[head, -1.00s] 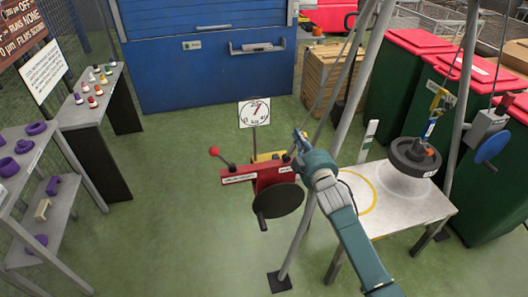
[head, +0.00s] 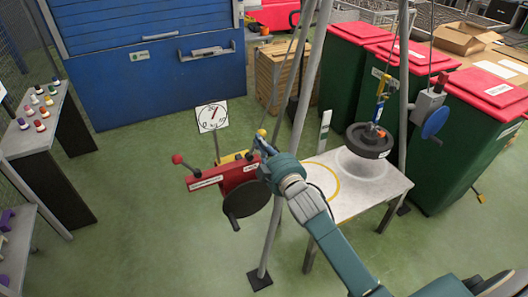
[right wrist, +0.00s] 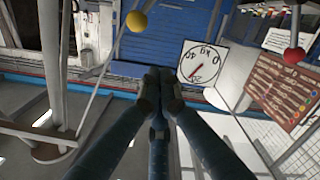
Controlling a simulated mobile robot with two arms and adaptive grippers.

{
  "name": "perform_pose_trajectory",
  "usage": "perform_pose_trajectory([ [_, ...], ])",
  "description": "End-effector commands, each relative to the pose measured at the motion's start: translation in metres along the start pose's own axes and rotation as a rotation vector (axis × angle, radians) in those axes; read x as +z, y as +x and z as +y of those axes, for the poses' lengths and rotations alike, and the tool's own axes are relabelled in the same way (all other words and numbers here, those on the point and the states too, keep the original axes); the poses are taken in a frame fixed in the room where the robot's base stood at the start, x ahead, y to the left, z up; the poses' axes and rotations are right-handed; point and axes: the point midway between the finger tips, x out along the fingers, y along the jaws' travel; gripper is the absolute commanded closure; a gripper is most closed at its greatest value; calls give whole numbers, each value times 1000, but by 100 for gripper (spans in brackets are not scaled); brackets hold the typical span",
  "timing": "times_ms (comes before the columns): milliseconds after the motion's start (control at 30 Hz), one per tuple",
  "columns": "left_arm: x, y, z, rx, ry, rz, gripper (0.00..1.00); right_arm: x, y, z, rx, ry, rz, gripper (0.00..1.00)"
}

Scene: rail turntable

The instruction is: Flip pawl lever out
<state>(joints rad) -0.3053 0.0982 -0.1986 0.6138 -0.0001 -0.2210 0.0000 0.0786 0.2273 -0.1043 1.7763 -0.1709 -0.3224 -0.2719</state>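The red winch body (head: 222,179) stands left of the metal legs in the head view. It bears a red-ball lever (head: 178,160) and a dark round crank disc (head: 247,197). A yellow ball knob (head: 261,132) shows just above my right gripper (head: 262,147). In the right wrist view the fingertips (right wrist: 158,78) are together, with nothing visible between them. The yellow ball (right wrist: 137,21) is above and left of them, apart in the picture; the red ball (right wrist: 294,54) is far right. Which knob belongs to the pawl is not readable. My left gripper is out of view.
A dial sign (head: 212,116) stands behind the winch. Green bins (head: 348,75) stand behind.

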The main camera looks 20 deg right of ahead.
Motion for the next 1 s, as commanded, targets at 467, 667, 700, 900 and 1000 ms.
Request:
perform_pose_trajectory([
  [467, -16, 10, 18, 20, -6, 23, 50, -1, -38, 0, 0, 0, 2, 100],
  [667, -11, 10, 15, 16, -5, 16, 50, -1, -37, 0, 0, 0, 1, 100],
  [700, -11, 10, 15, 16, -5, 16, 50, -1, -37, 0, 0, 0, 1, 100],
  [900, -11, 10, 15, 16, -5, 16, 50, 6, -37, -6, -9, 5, -11, 100],
  [1000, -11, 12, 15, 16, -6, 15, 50, 34, -36, -26, -40, 23, -57, 100],
])
